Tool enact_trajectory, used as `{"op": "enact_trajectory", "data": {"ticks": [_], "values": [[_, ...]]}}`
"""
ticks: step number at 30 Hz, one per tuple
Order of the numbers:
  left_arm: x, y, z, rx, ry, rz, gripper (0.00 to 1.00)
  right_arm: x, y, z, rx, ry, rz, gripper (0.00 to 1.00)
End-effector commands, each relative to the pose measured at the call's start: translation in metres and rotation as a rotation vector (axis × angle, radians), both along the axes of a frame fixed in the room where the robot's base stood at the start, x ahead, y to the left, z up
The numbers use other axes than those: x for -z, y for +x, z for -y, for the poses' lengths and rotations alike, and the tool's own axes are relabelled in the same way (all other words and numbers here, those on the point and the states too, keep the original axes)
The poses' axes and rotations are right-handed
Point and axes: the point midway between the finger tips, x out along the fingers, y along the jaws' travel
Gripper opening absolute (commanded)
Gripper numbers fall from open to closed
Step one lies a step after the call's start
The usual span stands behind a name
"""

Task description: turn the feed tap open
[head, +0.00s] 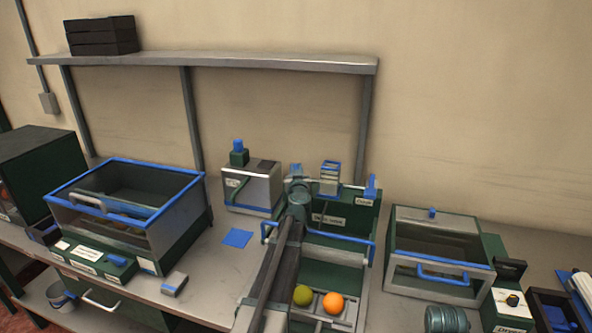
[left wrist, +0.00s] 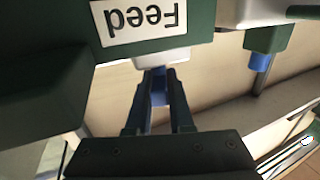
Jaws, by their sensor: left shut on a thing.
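The feed tap's blue handle (left wrist: 158,98) is between the two dark fingers of my left gripper (left wrist: 160,75) in the left wrist view. The gripper is shut on it. Just beside it is a white "Feed" label (left wrist: 138,18) on a dark green panel, seen upside down. In the head view my left arm reaches up to the green sorting machine (head: 345,243), and a bit of blue handle (head: 296,167) shows just beyond the wrist. The arm hides the fingers and the machine's left part there. My right gripper is not in view.
A green orange (head: 302,295) and an orange one (head: 333,303) lie in the machine's tray. Another blue lever (head: 371,186) stands at its right. A grey-white box (head: 252,188) is at the left, a lidded glass case (head: 437,252) at the right, and a large clear bin (head: 130,205) further left.

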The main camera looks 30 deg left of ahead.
Motion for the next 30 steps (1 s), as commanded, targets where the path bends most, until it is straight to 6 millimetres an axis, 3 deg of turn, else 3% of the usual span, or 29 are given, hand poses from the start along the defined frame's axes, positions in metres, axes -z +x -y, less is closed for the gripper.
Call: {"op": "enact_trajectory", "data": {"ticks": [12, 27, 28, 30], "values": [[0.0001, 0.0005, 0.0, -0.169, 0.0, 0.0, 0.0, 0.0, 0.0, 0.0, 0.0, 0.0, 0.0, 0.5], [0.0001, -0.0001, -0.0002, -0.187, 0.0, 0.0, 0.0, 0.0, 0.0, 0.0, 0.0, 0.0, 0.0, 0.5], [0.0001, -0.0001, -0.0002, -0.187, 0.0, 0.0, 0.24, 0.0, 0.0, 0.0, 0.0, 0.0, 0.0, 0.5], [0.0001, 0.0, -0.0002, -0.187, 0.0, 0.0, 0.36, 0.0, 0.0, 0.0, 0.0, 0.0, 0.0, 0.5]]}}
